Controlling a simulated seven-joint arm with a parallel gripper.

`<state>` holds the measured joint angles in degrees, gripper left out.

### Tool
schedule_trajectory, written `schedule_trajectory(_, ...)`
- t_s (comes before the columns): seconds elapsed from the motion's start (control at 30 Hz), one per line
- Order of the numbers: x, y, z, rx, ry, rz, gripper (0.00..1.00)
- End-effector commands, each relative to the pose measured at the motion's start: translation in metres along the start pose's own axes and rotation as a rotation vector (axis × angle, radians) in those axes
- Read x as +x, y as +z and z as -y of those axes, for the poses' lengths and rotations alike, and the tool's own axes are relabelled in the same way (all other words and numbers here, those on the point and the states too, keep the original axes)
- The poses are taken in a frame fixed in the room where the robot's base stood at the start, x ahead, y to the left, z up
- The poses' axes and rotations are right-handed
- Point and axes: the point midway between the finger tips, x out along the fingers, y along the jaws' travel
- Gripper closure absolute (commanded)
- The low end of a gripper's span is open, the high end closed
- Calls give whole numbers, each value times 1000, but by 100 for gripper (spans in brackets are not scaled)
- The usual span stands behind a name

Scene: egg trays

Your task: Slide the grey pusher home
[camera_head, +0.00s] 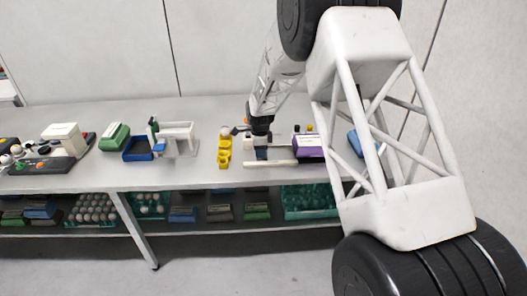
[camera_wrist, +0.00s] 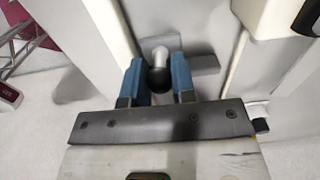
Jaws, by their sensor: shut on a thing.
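In the wrist view, my gripper (camera_wrist: 158,82) has its two blue fingers on either side of a black round knob (camera_wrist: 158,70) on a pale stem. The knob seems to belong to the grey pusher (camera_wrist: 205,62), a flat grey piece showing just beyond the fingers between two pale rails. My gripper is shut on this knob. In the head view, my gripper (camera_head: 261,152) is low over the table behind a long white rail (camera_head: 270,163). The pusher itself cannot be made out there, and my fingers and arm hide part of it.
A purple box (camera_head: 311,147) stands close to the right of my gripper. A white and green device (camera_head: 178,137) with a blue tray (camera_head: 137,149) is farther left. A shelf with egg trays runs below.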

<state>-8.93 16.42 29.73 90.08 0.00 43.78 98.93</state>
Motion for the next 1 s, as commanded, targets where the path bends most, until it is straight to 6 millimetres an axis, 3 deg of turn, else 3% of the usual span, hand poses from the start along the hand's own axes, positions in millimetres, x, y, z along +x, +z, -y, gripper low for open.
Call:
schedule_trajectory(0.93,-1,46,0,-1,-1,0,93)
schedule_trajectory(0.97,-1,45,0,-1,-1,0,73)
schedule_trajectory(1.0,-1,45,0,-1,-1,0,66)
